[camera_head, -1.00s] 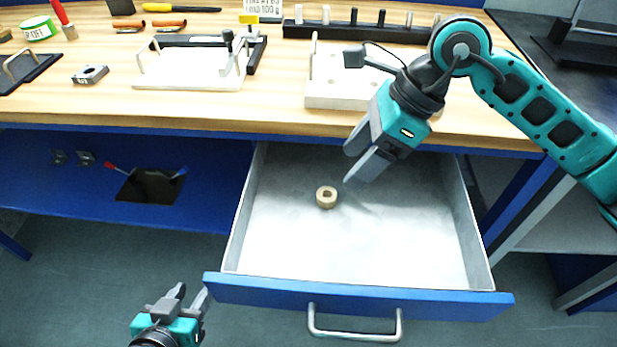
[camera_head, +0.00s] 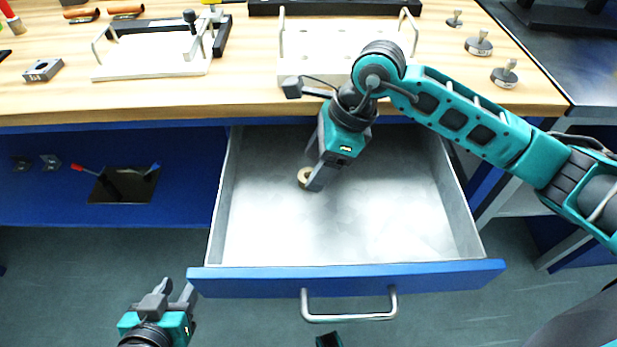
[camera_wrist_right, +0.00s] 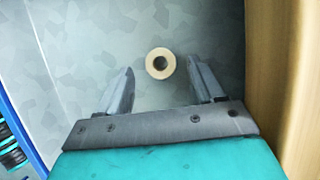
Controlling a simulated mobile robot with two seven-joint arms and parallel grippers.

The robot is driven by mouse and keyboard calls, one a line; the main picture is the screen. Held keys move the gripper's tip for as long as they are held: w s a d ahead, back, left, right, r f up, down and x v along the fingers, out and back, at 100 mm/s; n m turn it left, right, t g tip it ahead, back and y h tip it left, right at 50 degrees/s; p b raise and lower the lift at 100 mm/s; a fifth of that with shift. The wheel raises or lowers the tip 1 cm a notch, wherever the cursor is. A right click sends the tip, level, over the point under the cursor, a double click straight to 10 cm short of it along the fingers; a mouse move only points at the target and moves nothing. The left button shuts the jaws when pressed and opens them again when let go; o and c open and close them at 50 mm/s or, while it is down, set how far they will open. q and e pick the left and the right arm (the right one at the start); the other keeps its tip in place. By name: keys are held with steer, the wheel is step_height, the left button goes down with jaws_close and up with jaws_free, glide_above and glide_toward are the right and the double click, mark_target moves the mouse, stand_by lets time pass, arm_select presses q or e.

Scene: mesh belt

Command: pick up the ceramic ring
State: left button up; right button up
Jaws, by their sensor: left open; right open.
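The ceramic ring (camera_head: 304,178) is a small tan ring lying on the floor of the open drawer. My right gripper (camera_head: 311,176) is over the drawer at the ring, and its finger partly hides the ring in the head view. In the right wrist view the whole ring (camera_wrist_right: 160,63) shows, hole facing the camera, between and slightly beyond the tips of the open right gripper (camera_wrist_right: 160,72). Neither finger touches it in that view. My left gripper (camera_head: 175,291) is open and empty, in front of the drawer at lower left.
The grey drawer (camera_head: 370,235) has a blue front and a metal handle (camera_head: 348,317). Its side walls and the wooden bench edge (camera_head: 190,108) border the right gripper's space. A white fixture block (camera_head: 310,72) and weights (camera_head: 478,44) stand on the bench. The drawer's front part is empty.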

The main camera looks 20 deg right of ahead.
steer(key=shift+x, duration=1.25)
steer(key=c, duration=1.1)
steer(key=shift+r, duration=0.1)
